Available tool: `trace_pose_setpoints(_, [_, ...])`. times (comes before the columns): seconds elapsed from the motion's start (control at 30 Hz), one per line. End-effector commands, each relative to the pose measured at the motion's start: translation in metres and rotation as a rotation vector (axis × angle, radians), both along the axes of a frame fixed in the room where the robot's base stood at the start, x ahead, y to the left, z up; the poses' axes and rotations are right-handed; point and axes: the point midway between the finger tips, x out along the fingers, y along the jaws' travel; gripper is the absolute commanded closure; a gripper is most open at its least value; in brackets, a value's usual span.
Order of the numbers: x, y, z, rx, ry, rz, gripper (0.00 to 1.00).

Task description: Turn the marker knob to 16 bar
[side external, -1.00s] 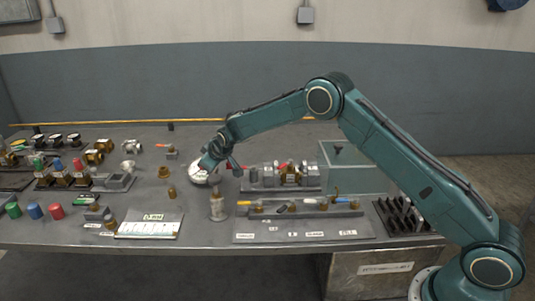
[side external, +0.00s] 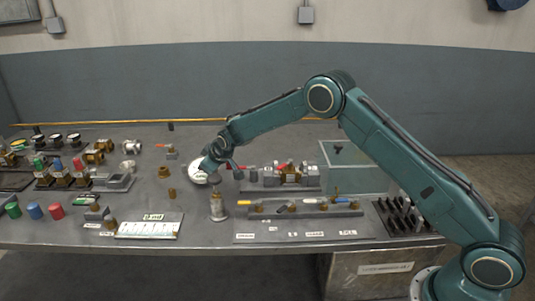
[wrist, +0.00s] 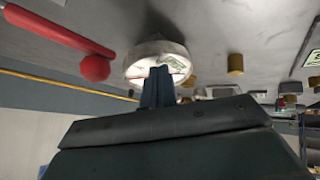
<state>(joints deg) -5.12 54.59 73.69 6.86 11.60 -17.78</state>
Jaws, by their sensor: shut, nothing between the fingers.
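A round white gauge (side external: 198,177) stands on the bench at the left of my arm, and it also shows in the wrist view (wrist: 140,50), seen upside down. Its pale dial with a red mark and a green patch faces my gripper. My gripper (wrist: 158,73) is shut, with its blue fingers together and their tips over the dial. I cannot tell whether the tips touch it. The marker knob cannot be made out, since the fingers cover the middle of the dial. The scale numbers are too small to read. My gripper (side external: 207,165) partly hides the gauge in the side view.
A brass-topped cylinder (side external: 217,205) stands just in front of the gauge. A red-handled valve fixture (side external: 285,176) is to the right, with a row of small valves (side external: 305,206) before it. Brass fittings (side external: 164,172) lie to the left. A white-panelled tray (side external: 150,229) lies at the front.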

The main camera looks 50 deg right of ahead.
Motion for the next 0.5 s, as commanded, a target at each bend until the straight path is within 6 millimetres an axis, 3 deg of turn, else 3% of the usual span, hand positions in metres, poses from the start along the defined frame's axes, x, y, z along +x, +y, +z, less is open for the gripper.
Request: trace_pose_setpoints(0.5, [-0.007,0.008,0.033,0.0,-0.001,0.001,1.0])
